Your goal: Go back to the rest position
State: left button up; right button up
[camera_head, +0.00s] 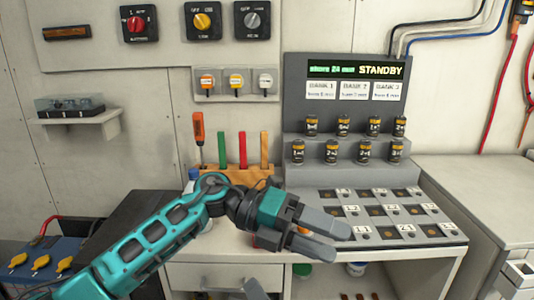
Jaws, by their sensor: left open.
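My left gripper (325,239) reaches in from the lower left on its teal and grey arm. Its two grey fingers point right and slightly down, over the front left part of the bench by the labelled panel. The fingers are apart with nothing between them. The gripper hides part of the bench front and something red below it.
A grey console (345,90) reading STANDBY holds several dark cylinders on steps above a panel of labelled squares (380,228). A wooden rack (230,178) with an orange-handled screwdriver (199,135) stands behind my arm. A white counter (480,190) at right is clear.

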pick_arm(q)
jog(key=w+a+f+n+t+y+p, duration=0.15)
jog(key=a+f+n+t, duration=0.5)
jog(key=n+t, duration=0.75)
jog(key=w+a+f+n+t+y+p, duration=0.1)
jog(key=a+f+n+t+y, duration=0.3)
jog(key=a+n+t, duration=0.95)
jog(key=s+a+f+n+g+y, duration=0.3)
jog(key=s+f+n+g, duration=0.2)
jog(key=f, duration=0.4)
jog(key=s+a+f+n+g+y+p, duration=0.1)
jog(key=s+a+f+n+g+y, duration=0.2)
jog(key=s+f+n+g, duration=0.3)
jog(key=s+f+n+y, duration=0.1)
jog(key=s+f+n, duration=0.1)
jog(key=s+f, duration=0.1)
jog(key=shift+s+a, duration=0.2)
jog(key=shift+s, duration=0.55)
pick_arm(e)
jog(key=s+d+f+m+g+h, duration=0.1)
jog(key=s+d+f+m, duration=0.5)
jog(key=m, duration=0.7)
jog(key=s+d+f+m+g+h, duration=0.2)
jog(key=s+d+f+m, duration=0.4)
jog(key=d+m, duration=0.5)
jog(key=shift+s+f+m+h, duration=0.2)
jog(key=shift+s+m+h, duration=0.2)
jog(key=shift+m+h, duration=0.45)
pick_arm(q)
jog(key=shift+r, duration=0.1)
